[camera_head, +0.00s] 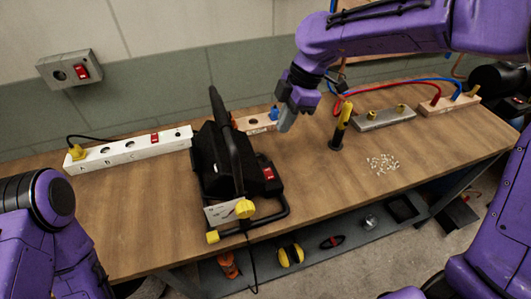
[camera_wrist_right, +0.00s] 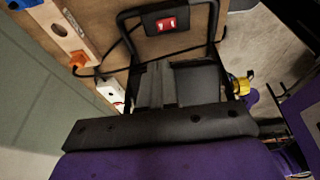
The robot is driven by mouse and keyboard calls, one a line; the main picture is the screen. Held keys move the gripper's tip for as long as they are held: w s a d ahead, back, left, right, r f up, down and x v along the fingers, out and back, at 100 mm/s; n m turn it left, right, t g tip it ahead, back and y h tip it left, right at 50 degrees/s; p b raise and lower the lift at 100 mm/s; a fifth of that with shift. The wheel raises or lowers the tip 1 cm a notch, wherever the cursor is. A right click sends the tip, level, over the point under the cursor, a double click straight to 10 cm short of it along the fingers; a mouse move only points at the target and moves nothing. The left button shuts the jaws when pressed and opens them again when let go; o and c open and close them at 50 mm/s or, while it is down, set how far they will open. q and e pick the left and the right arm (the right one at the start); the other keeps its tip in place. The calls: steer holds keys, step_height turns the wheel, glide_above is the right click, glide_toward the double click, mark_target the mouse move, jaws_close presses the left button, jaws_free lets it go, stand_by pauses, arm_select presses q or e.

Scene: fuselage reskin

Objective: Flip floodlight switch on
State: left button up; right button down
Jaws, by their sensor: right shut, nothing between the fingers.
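The floodlight (camera_head: 222,150) is a black unit with a tubular stand and handle, standing on the wooden bench at the centre of the head view. Its red rocker switch (camera_head: 268,174) is on a black box at its right side. The switch also shows near the top of the right wrist view (camera_wrist_right: 166,24), framed by the black stand tube. My right gripper (camera_head: 286,124) is shut and empty, above the bench behind and right of the switch, apart from it. The switch's on or off position is too small to tell. My left gripper is out of view.
A white power strip (camera_head: 130,150) with a yellow plug lies left of the floodlight. A wall box (camera_head: 70,70) has another red switch. A black and yellow upright tool (camera_head: 341,126), a grey block (camera_head: 384,119) and small pale bits (camera_head: 383,163) are to the right. Front-right bench is mostly clear.

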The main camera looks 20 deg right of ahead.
steer(key=p, duration=0.2)
glide_toward(266, 168)
steer(key=x, duration=0.5)
steer(key=shift+s+a+f, duration=0.15)
steer(key=shift+a, duration=0.15)
steer(key=shift+f, duration=0.4)
steer(key=shift+w+f, duration=0.25)
steer(key=shift+f, duration=0.15)
